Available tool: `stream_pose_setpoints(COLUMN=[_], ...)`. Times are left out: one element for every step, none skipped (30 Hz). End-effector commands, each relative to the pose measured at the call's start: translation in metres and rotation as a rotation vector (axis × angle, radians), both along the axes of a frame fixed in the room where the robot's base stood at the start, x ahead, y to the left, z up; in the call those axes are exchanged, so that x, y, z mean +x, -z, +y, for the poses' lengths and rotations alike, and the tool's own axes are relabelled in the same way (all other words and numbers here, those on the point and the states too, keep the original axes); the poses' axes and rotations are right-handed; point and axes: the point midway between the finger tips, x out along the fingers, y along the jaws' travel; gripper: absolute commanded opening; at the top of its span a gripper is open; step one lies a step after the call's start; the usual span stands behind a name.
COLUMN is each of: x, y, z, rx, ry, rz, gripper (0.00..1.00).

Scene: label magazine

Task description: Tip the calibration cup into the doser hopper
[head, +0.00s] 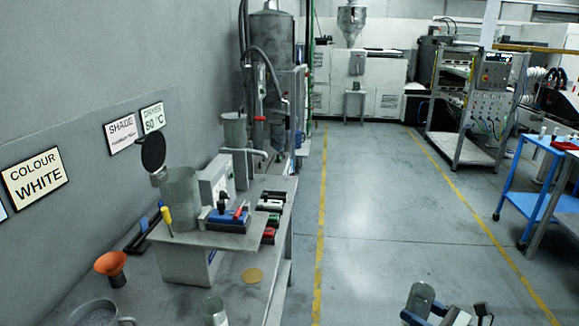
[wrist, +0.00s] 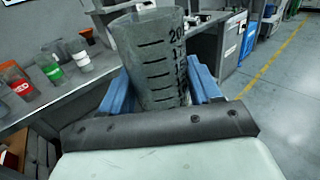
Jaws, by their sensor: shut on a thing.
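The calibration cup (wrist: 150,60) is a grey, see-through cylinder with black graduation marks. It stands between the two blue fingers of my gripper (wrist: 162,88) in the wrist view, and the gripper is shut on it. In the head view the cup (head: 421,298) is at the bottom right with my gripper (head: 428,316) below it, out over the floor. It looks about upright; I cannot tell what is inside. The doser hopper (head: 181,200) is a grey open-topped vessel on the bench at the left, with its round black lid (head: 153,152) raised. Cup and hopper are well apart.
The bench (head: 150,298) holds an orange funnel (head: 110,265), a clear beaker (head: 213,310), a metal pan (head: 95,315) and a yellow-handled tool (head: 166,220) beside the hopper. Labelled cups (wrist: 82,60) show in the wrist view. The floor (head: 385,220) right of the bench is clear.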

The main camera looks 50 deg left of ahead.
Motion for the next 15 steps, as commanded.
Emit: stream_pose_setpoints(x=[-0.007,-0.011,-0.016,-0.02,-0.024,-0.029,-0.033,-0.037,-0.043,-0.047,-0.051,-0.057,-0.062,-0.066,-0.073], y=[-0.003,-0.005,-0.008,-0.01,-0.011,-0.014,-0.015,-0.017,-0.02,-0.021,-0.023,-0.026,-0.028,-0.029,-0.031], z=[0.011,0.016,0.023,0.029,0.034,0.041,0.047,0.052,0.059,0.064,0.069,0.076,0.081,0.086,0.092], rx=[0.0,0.001,0.001,0.001,0.001,0.001,0.001,0.001,0.001,0.001,0.001,0.001,0.001,0.001,0.001], ry=[-0.021,-0.033,-0.047,-0.058,-0.069,-0.084,-0.095,-0.106,-0.121,-0.132,-0.142,-0.158,-0.169,-0.179,-0.195], rz=[-0.002,-0.002,-0.002,-0.002,-0.002,-0.001,-0.001,-0.001,-0.002,-0.002,-0.002,-0.002,-0.002,-0.001,-0.001], gripper=[0.3,0.3,0.3,0.3,0.3,0.3,0.3,0.3,0.3,0.3,0.3,0.3,0.3,0.3,0.3])
